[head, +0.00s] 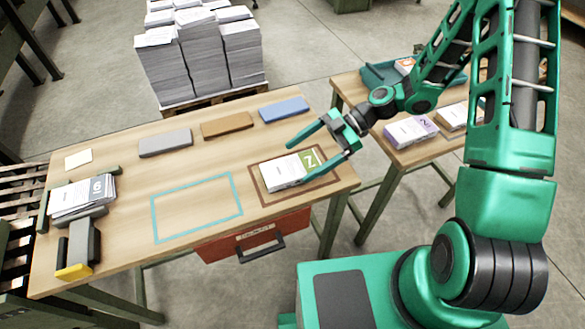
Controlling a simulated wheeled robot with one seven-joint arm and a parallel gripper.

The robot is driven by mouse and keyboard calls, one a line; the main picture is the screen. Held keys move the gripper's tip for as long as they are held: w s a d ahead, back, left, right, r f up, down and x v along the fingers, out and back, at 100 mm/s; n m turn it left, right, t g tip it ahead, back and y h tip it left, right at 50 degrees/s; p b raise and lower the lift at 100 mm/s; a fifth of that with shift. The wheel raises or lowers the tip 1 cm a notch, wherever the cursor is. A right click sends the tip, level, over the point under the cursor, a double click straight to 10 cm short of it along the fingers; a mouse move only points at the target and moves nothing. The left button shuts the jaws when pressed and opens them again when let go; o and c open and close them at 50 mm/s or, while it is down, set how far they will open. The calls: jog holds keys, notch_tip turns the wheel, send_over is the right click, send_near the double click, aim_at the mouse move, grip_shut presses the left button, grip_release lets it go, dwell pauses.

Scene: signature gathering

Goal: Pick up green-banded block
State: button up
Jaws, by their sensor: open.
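The green-banded block (287,173) is a white paper block with a green band at its right end. It lies flat inside a brown outlined rectangle (265,198) on the right part of the wooden table. My gripper (317,161) is open, with its two green fingers spread over the band end of the block, one at the far side and one at the near side. I cannot tell whether the fingers touch the block.
A teal outlined rectangle (198,236) on the table is empty. Grey (165,143), brown (228,125) and blue (284,109) slabs lie along the back. A paper stack (82,196) sits at left. A second table at right holds a purple-banded block (411,131).

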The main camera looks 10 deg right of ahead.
aim_at(292, 166)
jog(key=x, duration=0.4)
jog(key=shift+s+a+f, duration=0.15)
jog(key=shift+a+f, duration=0.1)
jog(key=shift+f, duration=0.05)
jog(key=c, duration=1.3)
jog(key=shift+c, duration=0.2)
